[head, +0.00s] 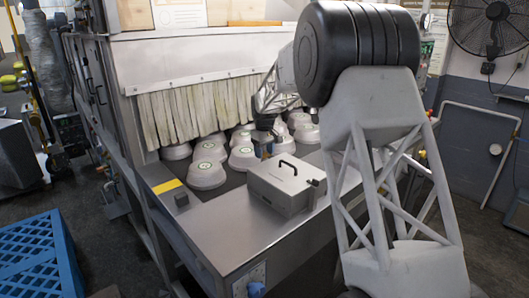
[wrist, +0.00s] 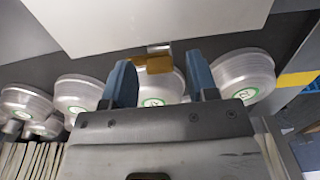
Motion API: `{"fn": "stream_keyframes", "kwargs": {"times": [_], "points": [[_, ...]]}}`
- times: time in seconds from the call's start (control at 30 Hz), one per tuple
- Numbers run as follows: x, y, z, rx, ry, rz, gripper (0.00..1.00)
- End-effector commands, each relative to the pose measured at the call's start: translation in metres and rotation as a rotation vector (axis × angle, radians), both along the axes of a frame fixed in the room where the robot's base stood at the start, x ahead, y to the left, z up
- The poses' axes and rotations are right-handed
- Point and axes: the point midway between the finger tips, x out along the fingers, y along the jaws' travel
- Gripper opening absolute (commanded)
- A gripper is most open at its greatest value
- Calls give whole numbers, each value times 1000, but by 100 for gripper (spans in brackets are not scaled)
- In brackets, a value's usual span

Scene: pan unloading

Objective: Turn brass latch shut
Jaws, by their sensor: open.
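The brass latch (wrist: 153,65) shows in the wrist view as a small flat tab on a silver bracket at the edge of the pale metal box (wrist: 150,22). My gripper (wrist: 160,68) is open, with one blue finger on each side of the latch. The left finger looks very close to the latch's end; a wider gap shows on the right. I cannot tell whether either finger touches it. In the head view the box (head: 278,193) has a black lid handle (head: 287,164), and my gripper (head: 264,150) is at its far side. The latch is hidden there.
Several round pans (head: 206,175) with green-marked tops stand behind the box, near a strip curtain (head: 190,112). They also lie close beyond my fingers in the wrist view (wrist: 243,75). The steel counter (head: 235,235) is clear at front left. A blue crate (head: 40,260) stands on the floor.

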Motion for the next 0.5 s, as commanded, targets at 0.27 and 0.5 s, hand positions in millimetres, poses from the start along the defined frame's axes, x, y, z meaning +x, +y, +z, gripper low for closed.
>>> {"fn": "stream_keyframes", "kwargs": {"times": [0.27, 0.5], "points": [[0, 0, -3, 0, 0, 0, 53], [0, 0, -3, 0, 0, 0, 32]]}}
